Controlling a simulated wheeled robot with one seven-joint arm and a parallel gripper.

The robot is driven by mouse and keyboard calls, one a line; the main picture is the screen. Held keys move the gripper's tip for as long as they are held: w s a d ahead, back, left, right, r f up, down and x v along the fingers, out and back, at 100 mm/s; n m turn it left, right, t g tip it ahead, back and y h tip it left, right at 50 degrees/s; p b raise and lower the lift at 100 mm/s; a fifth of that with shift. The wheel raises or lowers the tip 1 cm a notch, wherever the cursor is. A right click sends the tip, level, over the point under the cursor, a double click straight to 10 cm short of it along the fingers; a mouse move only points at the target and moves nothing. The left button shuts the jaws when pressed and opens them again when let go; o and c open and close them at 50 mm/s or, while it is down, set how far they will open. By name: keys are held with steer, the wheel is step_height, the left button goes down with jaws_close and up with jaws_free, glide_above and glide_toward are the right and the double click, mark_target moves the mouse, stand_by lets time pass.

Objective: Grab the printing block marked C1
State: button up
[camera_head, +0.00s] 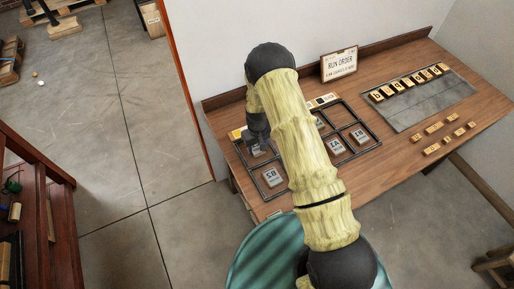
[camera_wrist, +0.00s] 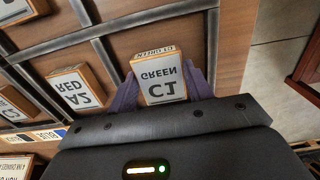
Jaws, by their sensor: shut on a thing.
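The printing block marked C1 (camera_wrist: 160,82) shows in the wrist view, with a pale top reading "C1 GREEN" upside down and a wooden side. My gripper (camera_wrist: 160,90) has its two purple-grey fingers on either side of the block, shut on it. In the head view my gripper (camera_head: 258,146) is at the left part of the black-framed tray (camera_head: 372,124) on the wooden table; the C1 block is not clearly visible there. I cannot tell whether the block is clear of the tray. The A2 RED block (camera_wrist: 75,88) lies in a compartment beside it.
A grey plate (camera_head: 440,108) with a row of small blocks is at the right. A "RUN ORDER" sign (camera_head: 339,64) stands at the back. The table's front right is partly clear.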

mark_target(257, 148)
step_height(257, 148, up, 9)
steer(key=b, duration=0.2)
stand_by(0.6)
